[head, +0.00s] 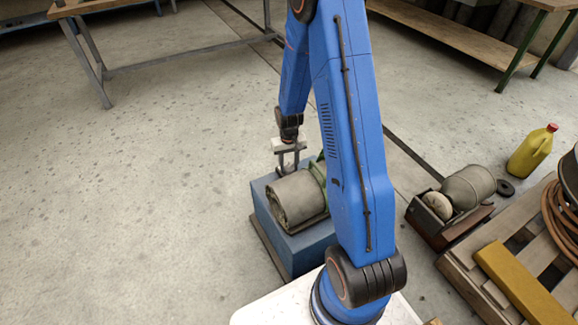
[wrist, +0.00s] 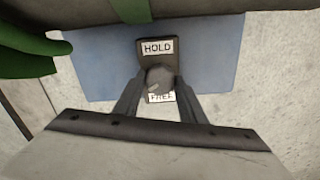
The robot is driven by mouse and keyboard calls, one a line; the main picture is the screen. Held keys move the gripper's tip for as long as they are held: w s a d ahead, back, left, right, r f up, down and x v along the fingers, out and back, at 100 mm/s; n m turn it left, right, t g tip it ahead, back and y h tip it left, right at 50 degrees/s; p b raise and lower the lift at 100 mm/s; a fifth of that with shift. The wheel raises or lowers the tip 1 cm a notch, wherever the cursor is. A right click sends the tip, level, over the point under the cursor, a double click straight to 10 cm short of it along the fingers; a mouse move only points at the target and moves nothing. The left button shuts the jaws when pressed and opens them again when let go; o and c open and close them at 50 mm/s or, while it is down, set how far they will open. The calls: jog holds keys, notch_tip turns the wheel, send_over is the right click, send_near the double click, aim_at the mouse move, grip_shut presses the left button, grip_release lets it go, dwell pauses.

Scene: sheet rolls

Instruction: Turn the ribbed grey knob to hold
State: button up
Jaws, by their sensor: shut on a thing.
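The ribbed grey knob (wrist: 159,78) sits on a dark plate in the wrist view, between a HOLD label (wrist: 157,47) above it and a second label (wrist: 161,97) below it that seems to read FREE and is partly covered. My gripper (wrist: 158,86) is shut on the knob, one finger on each side. In the head view my gripper (head: 288,169) reaches down at the back of a blue box (head: 284,243), behind a grey roll. The knob is hidden there. I cannot tell exactly which way the knob points.
The grey sheet roll (head: 297,200) lies on the blue box beside my gripper, with a green part (head: 319,172) at its right. The floor at the left is clear.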

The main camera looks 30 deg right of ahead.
aim_at(289, 167)
jog(key=m, duration=1.3)
jog(key=shift+m, duration=0.4)
jog(key=m, duration=1)
jog(key=shift+m, duration=0.3)
jog(key=o, duration=1)
notch_tip(289, 167, up, 17)
jog(key=shift+r, duration=0.2)
dwell(0.3)
